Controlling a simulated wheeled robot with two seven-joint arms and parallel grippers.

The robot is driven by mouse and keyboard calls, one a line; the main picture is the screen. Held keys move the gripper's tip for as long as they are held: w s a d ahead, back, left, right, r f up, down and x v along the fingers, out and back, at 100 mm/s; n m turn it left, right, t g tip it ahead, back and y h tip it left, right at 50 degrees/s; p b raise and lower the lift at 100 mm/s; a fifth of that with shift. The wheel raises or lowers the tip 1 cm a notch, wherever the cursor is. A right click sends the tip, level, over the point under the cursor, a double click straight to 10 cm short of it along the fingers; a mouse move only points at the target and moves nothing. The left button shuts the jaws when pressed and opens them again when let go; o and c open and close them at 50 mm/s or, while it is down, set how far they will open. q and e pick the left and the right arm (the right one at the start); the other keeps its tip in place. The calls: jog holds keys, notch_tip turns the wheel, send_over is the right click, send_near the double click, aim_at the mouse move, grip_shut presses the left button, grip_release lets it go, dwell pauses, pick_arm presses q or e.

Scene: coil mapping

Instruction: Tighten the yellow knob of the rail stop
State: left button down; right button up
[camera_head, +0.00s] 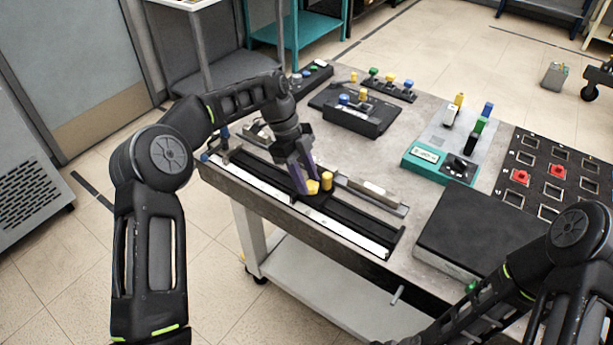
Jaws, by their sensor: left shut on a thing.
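The yellow knob (313,187) sits low over the black rail (350,213) along the near edge of the table. My left gripper (306,185) points down, shut on the yellow knob. Its purple-tinted fingers hide part of the knob and most of the rail stop beneath. A yellow cylinder (327,180) stands just right of the knob; I cannot tell whether it belongs to the stop. My right arm comes in at the lower right, and its gripper is outside the picture.
A white scale strip (340,234) runs along the rail's near side. A grey bar fixture (372,190) lies just behind it. A dark closed box (475,231) stands to the right, a teal-fronted panel (426,155) farther back. Bare tabletop lies between them.

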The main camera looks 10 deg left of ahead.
dwell(0.3)
pick_arm(q)
jog(key=c, duration=1)
grip_release()
jog(key=shift+w+a+r, duration=0.1)
jog(key=shift+a+r, duration=0.05)
jog(key=shift+r, duration=0.25)
jog(key=p+v, duration=0.6)
jog(key=shift+r, duration=0.45)
jog(key=shift+w+a, duration=0.1)
jog(key=shift+a, duration=0.05)
